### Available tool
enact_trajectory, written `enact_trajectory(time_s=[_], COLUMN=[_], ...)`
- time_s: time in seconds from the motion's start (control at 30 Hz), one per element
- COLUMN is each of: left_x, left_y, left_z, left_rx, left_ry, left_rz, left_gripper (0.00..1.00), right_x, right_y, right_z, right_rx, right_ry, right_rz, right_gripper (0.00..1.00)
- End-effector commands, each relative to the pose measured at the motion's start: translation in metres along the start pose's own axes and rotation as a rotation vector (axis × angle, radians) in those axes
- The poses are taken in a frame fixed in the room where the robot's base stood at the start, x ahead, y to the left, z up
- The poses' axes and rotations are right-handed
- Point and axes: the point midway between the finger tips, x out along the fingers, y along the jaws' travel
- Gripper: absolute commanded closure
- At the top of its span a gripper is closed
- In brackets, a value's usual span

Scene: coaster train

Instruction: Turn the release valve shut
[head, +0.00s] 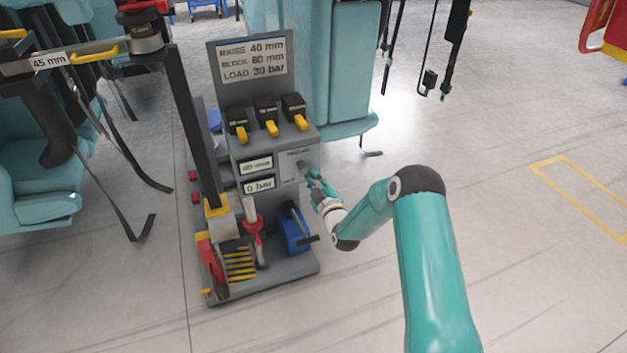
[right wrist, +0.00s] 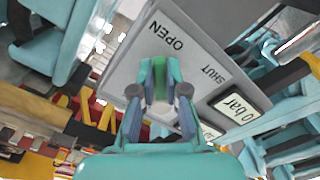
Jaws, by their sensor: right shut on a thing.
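The release valve (right wrist: 160,88) is on the grey front panel of the jacking stand (head: 308,135). My right gripper (head: 311,177) reaches it from the right in the head view. The handle's exact angle is hard to tell. The display (head: 260,185) reads 0 bar. My left gripper is not in view.
A blue pump (head: 293,228) and a red-and-white jack (head: 250,222) stand on the base below. Teal seats (head: 335,70) are behind. The floor at right is open, with a yellow outline (head: 580,190).

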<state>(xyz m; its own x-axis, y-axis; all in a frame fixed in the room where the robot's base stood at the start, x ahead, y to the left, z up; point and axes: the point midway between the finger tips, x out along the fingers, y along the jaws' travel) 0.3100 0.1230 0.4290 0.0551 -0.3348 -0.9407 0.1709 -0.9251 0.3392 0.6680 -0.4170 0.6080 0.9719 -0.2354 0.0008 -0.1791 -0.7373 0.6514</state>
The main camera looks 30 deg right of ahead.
Motion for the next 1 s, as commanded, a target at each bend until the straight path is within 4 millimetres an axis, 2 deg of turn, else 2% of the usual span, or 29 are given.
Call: enact_trajectory(time_s=[0.03, 0.4, 1.0], left_x=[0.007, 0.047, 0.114], left_y=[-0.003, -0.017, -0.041], left_z=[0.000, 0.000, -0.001], left_rx=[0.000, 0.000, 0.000], left_ry=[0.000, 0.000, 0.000], left_rz=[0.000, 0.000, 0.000], left_gripper=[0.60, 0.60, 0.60], right_x=[-0.001, -0.001, -0.001], right_y=[-0.006, -0.021, -0.040], right_z=[0.003, 0.003, -0.011], right_rx=[0.023, 0.319, 0.890], right_ry=[0.000, -0.001, -0.004], right_rz=[-0.007, -0.008, -0.009], right_gripper=[1.00, 1.00, 1.00])
